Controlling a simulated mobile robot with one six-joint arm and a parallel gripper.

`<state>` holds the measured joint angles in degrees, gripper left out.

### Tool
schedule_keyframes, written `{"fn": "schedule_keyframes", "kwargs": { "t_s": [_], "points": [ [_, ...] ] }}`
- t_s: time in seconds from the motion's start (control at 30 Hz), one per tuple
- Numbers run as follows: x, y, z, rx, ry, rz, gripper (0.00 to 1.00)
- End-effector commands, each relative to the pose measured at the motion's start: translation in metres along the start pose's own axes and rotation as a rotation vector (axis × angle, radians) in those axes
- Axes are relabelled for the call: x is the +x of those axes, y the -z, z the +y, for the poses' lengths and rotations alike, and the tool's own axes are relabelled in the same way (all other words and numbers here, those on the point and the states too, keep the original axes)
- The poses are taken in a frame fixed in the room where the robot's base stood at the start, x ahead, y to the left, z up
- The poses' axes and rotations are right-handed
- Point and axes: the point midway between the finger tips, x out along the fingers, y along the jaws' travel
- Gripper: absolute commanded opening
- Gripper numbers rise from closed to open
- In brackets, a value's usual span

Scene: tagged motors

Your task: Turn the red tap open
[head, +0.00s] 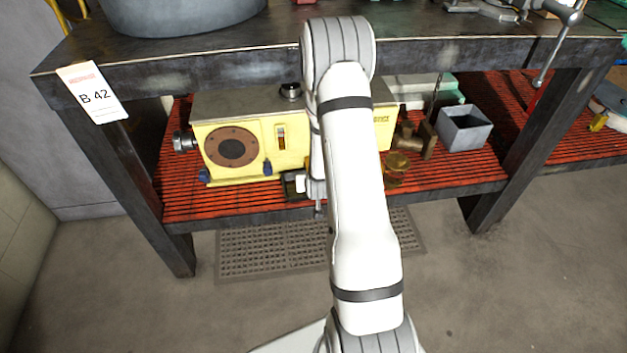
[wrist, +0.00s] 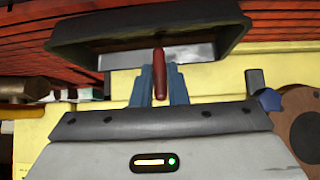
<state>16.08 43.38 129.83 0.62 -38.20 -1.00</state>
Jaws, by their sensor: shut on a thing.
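The red tap handle (wrist: 162,80) shows in the wrist view as a narrow upright lever. My gripper (wrist: 160,70) has its two blue-grey fingers on either side of the handle and is shut on it. The handle's tip points down the picture, toward the gripper body. The tap's body is not clearly visible. In the head view my arm covers the tap area in front of the yellow machine (head: 215,130), and I cannot make out the handle there.
A dark open tray (wrist: 90,50) lies just beyond the fingers. The machine's brown round flange (wrist: 304,118) and a blue knob (wrist: 268,100) are close at right. The table top (head: 200,62) overhangs the red slatted shelf (head: 240,200). A grey bin (head: 465,135) stands right.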

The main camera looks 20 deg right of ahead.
Motion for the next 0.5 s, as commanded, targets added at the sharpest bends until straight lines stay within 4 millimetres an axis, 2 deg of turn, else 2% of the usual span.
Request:
{"fn": "schedule_keyframes", "kwargs": {
  "t_s": [0.1, 0.13, 0.23, 0.5],
  "points": [
    [0.0004, -0.0016, 0.0003, 0.001, 0.0, -0.004, 0.0],
    [0.0004, -0.0016, 0.0003, 0.001, 0.0, -0.004, 0.14],
    [0.0003, -0.0013, 0.0003, 0.001, 0.0, -0.003, 0.22],
    [-0.0025, 0.0001, 0.0003, 0.001, 0.0, -0.001, 0.22]
  ]
}}
